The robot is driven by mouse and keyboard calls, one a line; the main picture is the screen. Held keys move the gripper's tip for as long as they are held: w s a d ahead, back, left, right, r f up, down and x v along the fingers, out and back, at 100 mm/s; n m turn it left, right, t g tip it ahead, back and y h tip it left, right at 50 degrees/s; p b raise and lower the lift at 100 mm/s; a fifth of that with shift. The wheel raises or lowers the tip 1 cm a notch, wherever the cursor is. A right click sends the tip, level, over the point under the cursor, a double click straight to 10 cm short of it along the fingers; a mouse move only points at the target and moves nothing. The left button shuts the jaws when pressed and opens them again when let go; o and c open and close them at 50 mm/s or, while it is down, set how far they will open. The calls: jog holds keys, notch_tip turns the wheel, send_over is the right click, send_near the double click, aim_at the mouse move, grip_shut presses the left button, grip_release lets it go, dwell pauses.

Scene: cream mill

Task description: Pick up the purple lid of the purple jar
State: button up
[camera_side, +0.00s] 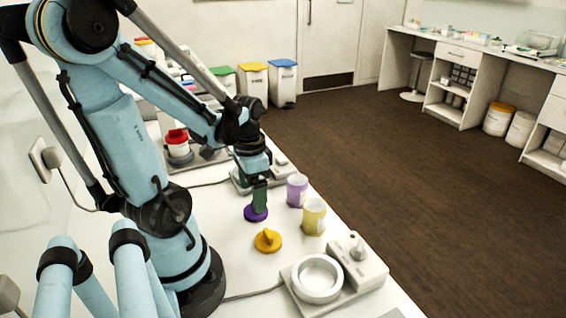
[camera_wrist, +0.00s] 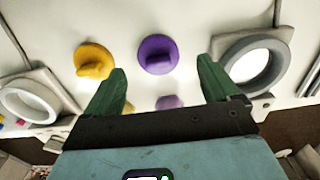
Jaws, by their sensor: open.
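The purple lid (camera_side: 256,213) lies on the white bench, a round disc with a raised grip. In the wrist view the purple lid (camera_wrist: 158,54) appears between the ends of my two green fingers. My gripper (camera_side: 259,205) points down just above the lid, and its fingers are spread wide with nothing between them in the wrist view (camera_wrist: 160,72). Whether the fingertips reach down around the lid, I cannot tell. The purple jar (camera_side: 297,191) stands without a lid to the right of my gripper. A purple patch (camera_wrist: 170,102) near my gripper body looks like part of this jar.
A yellow lid (camera_side: 268,241) lies close in front of the purple one. A yellow jar (camera_side: 313,217) stands beside the purple jar. A white device with a round bowl (camera_side: 317,278) is at the front. Another device (camera_side: 178,146) holds a red-lidded jar behind.

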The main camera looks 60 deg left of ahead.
jog(key=shift+w+d+f, duration=0.1)
jog(key=shift+f, duration=0.5)
jog(key=shift+w+d+f, duration=0.1)
jog(key=shift+f, duration=1.45)
jog(key=c, duration=1)
jog(key=shift+r, duration=0.15)
